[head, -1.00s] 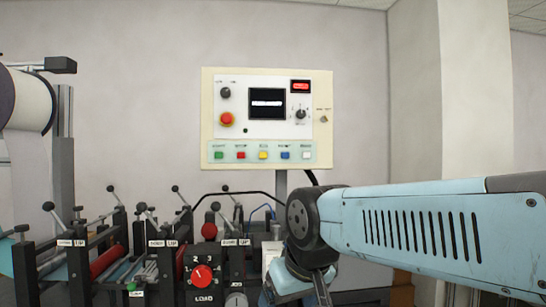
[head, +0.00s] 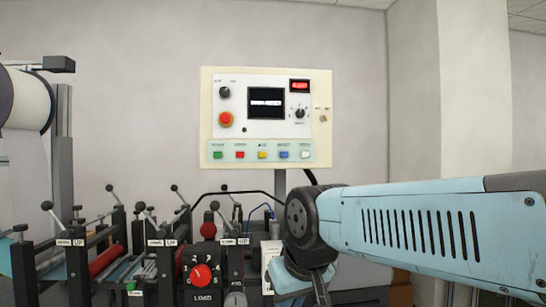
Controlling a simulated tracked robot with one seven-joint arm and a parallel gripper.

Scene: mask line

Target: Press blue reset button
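The blue button (head: 284,155) sits in the lower strip of the cream control panel (head: 325,90), between a yellow button (head: 262,155) and a white button (head: 304,155). Its label is too small to read. My arm comes in from the right, below and in front of the panel. My gripper is below the panel at the bottom edge; its fingertips are cut off by the frame, so I cannot see whether it is open or shut. It is apart from the button.
The panel also has green (head: 218,155) and red (head: 240,155) buttons, a red stop knob (head: 226,119), a dark screen (head: 266,103) and a lit red display (head: 299,86). A machine with rollers and levers (head: 105,255) fills the lower left. The air before the panel is clear.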

